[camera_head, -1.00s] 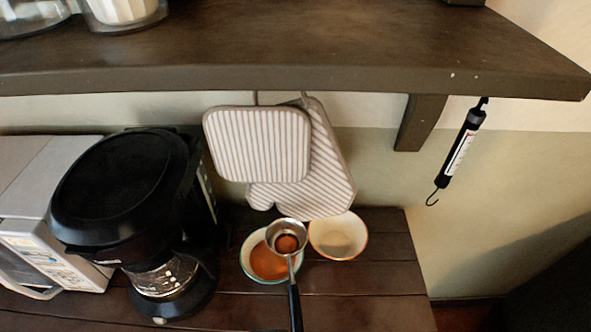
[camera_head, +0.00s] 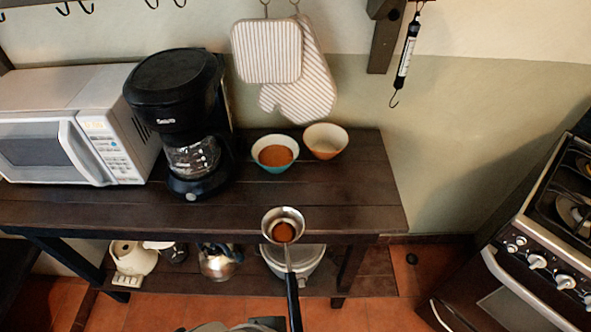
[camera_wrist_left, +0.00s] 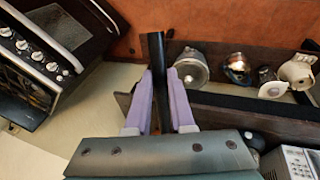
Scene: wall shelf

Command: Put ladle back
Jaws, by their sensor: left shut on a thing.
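The ladle (camera_head: 285,252) has a small metal bowl with a brown patch inside and a long black handle. In the head view it appears in front of the wooden counter's front edge, bowl toward the counter and handle toward me. In the left wrist view, the purple fingers of my left gripper (camera_wrist_left: 160,82) are shut on the black ladle handle (camera_wrist_left: 157,48), which sticks out past the fingertips. The ladle's bowl is not seen in that view. Several dark hooks (camera_head: 88,8) show at the top left of the head view. My right gripper is not in view.
On the counter (camera_head: 340,190) stand a microwave (camera_head: 60,120), a coffee maker (camera_head: 180,110), a bowl with brown contents (camera_head: 268,166) and a cream bowl (camera_head: 325,142). Striped mitts (camera_head: 300,75) and a scale (camera_head: 406,50) hang behind. A stove (camera_head: 540,240) is at right. The counter's front right is clear.

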